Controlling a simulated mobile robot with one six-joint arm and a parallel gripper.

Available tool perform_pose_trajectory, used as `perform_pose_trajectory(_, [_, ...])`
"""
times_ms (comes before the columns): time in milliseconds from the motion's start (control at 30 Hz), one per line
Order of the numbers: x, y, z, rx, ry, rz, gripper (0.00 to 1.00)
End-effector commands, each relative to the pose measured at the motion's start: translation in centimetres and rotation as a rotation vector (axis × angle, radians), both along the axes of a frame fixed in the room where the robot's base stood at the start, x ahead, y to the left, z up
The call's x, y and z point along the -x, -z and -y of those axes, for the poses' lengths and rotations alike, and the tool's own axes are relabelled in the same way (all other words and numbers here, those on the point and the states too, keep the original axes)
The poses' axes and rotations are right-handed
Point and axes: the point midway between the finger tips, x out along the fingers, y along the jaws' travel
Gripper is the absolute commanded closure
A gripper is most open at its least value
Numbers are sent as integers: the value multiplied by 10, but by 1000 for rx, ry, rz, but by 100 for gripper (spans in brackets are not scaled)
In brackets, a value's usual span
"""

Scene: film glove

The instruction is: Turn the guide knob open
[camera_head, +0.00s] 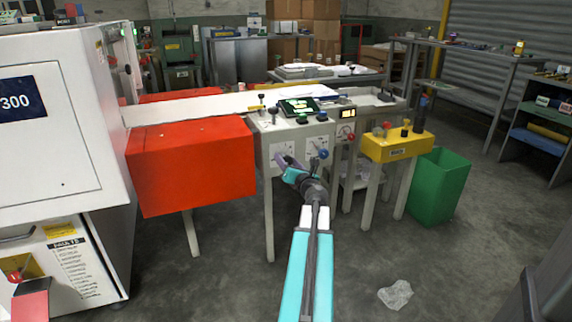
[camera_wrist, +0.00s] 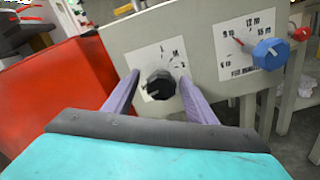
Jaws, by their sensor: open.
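In the wrist view a black faceted knob (camera_wrist: 160,85) sits on a white dial plate (camera_wrist: 150,57) with a few marks, on the front of a pale machine panel. The plate's lettering is too small to read, so I cannot tell for sure that this is the guide knob. My gripper (camera_wrist: 155,80) is open, with one purple finger on each side of the black knob. I cannot tell whether the fingers touch it. In the head view my gripper (camera_head: 283,163) is at the panel front and hides the knob. A blue knob (camera_wrist: 271,53) is on a numbered dial to the right.
A red box-shaped guard (camera_head: 190,165) stands left of the panel (camera_head: 262,150). A red knob (camera_wrist: 300,34) is farther right in the wrist view. A yellow box (camera_head: 397,147) and green bin (camera_head: 440,185) stand right. Crumpled plastic (camera_head: 395,294) lies on the floor.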

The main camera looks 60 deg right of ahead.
Motion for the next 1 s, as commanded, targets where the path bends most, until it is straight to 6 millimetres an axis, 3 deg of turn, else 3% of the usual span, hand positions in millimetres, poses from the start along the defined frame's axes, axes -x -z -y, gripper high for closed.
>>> perform_pose_trajectory(367, [13, 0, -9, -2, 3, 0, 49])
perform_pose_trajectory(1000, [66, -1, -49, 0, 2, 0, 49])
